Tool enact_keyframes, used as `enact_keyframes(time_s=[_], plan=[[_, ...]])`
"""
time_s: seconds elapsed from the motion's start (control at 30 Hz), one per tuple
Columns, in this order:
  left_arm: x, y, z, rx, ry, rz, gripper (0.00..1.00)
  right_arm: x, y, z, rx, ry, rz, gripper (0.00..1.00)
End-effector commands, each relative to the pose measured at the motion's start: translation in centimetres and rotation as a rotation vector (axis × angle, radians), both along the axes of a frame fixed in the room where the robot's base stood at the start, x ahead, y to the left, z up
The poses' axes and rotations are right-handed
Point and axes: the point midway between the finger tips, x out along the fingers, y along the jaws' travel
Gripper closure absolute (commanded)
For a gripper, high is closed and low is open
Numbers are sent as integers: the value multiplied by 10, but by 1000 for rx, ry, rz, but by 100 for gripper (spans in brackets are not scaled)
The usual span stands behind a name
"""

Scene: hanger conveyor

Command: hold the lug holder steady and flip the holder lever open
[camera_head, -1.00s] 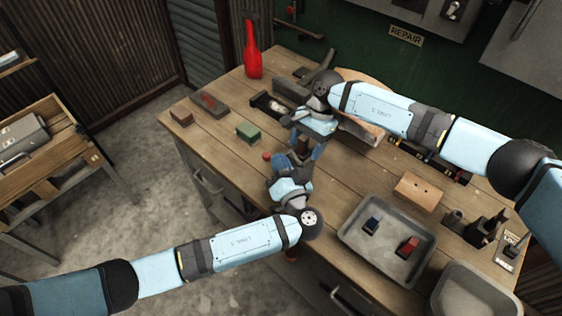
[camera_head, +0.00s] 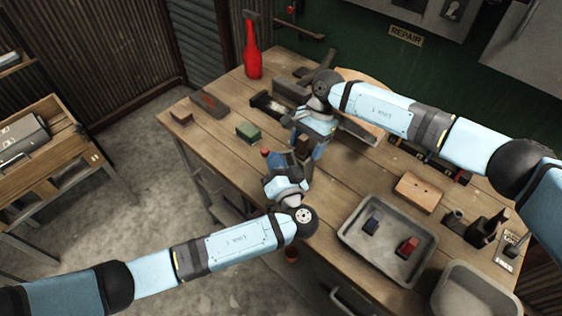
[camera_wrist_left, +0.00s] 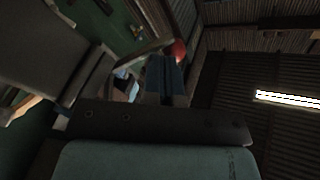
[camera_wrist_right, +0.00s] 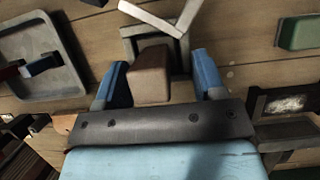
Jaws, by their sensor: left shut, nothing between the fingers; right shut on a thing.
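A brown block-shaped part (camera_wrist_right: 150,78), seemingly of the lug holder, stands between the blue fingers of my right gripper (camera_wrist_right: 160,75), which is shut on it. A dark square frame (camera_wrist_right: 128,44) and pale angled bars (camera_wrist_right: 148,17) lie just beyond it in the right wrist view. In the head view the brown part (camera_head: 303,146) is partly hidden by my grippers. My left gripper (camera_wrist_left: 165,65) is shut and empty, close to a red knob (camera_wrist_left: 179,50) and a grey bar (camera_wrist_left: 152,48). Whether it touches them is unclear. The red knob (camera_head: 265,153) also shows in the head view.
A grey tray (camera_head: 350,236) with a blue and a red piece sits at the right. A wooden block (camera_head: 418,191) lies behind it.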

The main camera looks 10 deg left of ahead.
Motion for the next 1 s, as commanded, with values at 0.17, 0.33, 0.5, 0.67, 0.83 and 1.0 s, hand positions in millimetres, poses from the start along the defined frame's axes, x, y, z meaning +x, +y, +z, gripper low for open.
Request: enact_keyframes(time_s=[0.17, 0.33, 0.5, 0.67, 0.83, 1.0], plan=[[1, 2, 0, 0, 0, 0, 100, 0, 1, 0, 1, 1, 1, 71], [1, 4, 0, 0, 0, 0, 100, -1, 1, 0, 1, 0, 2, 71], [2, 6, 0, 0, 0, 0, 100, -1, 1, 0, 2, 1, 2, 71], [2, 8, -1, 0, 0, 0, 100, -1, 1, 0, 2, 1, 2, 71], [3, 10, -1, 0, 1, -1, 100, -1, 1, 0, 2, 1, 2, 71], [4, 12, -1, 1, 1, -1, 100, -1, 1, 0, 2, 1, 2, 71]])
